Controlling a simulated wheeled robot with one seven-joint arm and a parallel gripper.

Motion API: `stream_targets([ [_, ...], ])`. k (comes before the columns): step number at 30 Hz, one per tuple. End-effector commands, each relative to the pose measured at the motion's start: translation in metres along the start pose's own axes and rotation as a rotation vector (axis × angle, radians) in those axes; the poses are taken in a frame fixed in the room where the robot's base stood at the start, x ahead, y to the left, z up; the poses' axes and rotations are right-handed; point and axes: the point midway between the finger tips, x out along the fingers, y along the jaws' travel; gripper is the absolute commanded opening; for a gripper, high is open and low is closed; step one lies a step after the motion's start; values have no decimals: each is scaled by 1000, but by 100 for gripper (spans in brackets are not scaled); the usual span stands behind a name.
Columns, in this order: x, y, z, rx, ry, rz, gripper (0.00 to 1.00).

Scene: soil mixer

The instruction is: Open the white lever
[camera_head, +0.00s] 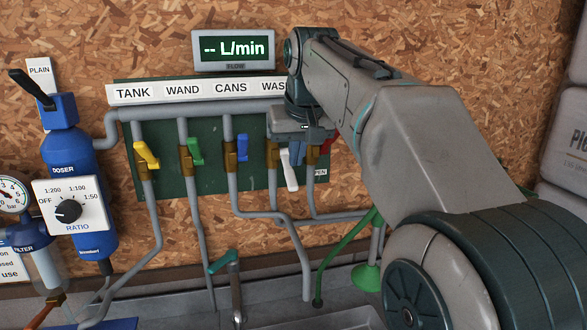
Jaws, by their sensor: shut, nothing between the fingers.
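The white lever (290,172) is on the brass valve (272,156) of the fourth pipe from the left, under the partly covered label that starts with WAS. It slants down, its lower end a little to the right. My gripper (298,153) is shut and points down at the top of this lever, hiding part of it. I cannot tell whether they touch. A red lever (326,147) shows just right of my gripper, partly hidden.
Yellow (147,155), green (195,151) and blue (242,148) levers stand in a row to the left. A flow display (233,50) hangs above. A blue doser (66,155) is at far left. A sink tap (235,285) and a green hose (330,258) are below.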

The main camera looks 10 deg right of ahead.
Motion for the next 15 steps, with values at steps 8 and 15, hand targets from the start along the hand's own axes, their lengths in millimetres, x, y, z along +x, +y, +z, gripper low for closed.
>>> stream_targets([
  [8,37,-2,0,-2,-1,-1,0],
  [15,43,-2,1,-2,1,-1,0],
])
